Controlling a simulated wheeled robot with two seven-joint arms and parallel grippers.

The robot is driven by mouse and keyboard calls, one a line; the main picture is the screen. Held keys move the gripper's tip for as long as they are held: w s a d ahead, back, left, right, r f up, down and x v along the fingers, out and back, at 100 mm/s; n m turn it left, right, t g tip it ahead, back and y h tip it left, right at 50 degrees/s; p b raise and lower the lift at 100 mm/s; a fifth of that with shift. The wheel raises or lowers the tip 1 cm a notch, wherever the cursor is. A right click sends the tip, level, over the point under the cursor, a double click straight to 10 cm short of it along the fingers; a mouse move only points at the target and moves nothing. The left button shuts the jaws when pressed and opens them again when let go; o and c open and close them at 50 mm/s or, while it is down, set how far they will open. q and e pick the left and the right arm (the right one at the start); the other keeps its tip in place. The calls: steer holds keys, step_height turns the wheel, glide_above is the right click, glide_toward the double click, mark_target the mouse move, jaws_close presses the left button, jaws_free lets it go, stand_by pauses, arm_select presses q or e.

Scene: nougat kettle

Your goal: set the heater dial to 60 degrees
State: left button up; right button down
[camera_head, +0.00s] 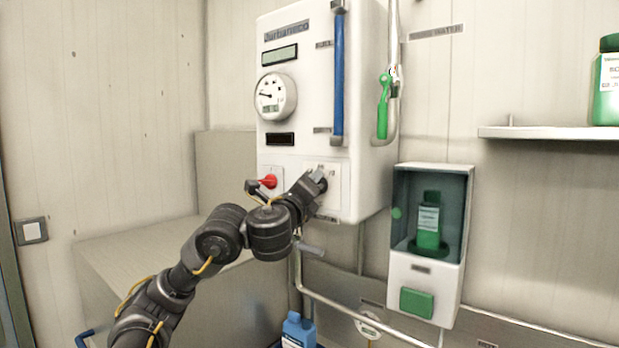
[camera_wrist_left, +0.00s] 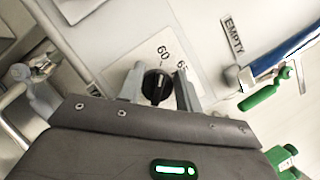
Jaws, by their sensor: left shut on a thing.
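The heater dial (camera_wrist_left: 156,86) is a round black knob with a light line on it, on a white plate with the printed numbers 60 and 65 visible in the left wrist view. My left gripper (camera_wrist_left: 160,88) has one finger on each side of the dial and is shut on it. In the head view my left gripper (camera_head: 318,183) is at the lower right of the white heater box (camera_head: 312,90), and it largely hides the dial. Other numbers on the plate are hidden, and I cannot tell exactly which mark the line points to. My right gripper is not in view.
A red knob (camera_head: 268,181) sits left of my gripper, close to my wrist. A round gauge (camera_head: 275,96), a blue level tube (camera_head: 338,75) and a green valve handle (camera_head: 383,105) are above. A dispenser with a green bottle (camera_head: 428,225) hangs at the right.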

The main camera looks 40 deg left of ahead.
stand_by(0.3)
arm_select(q)
steer(key=o, duration=0.9)
steer(key=shift+o, duration=0.2)
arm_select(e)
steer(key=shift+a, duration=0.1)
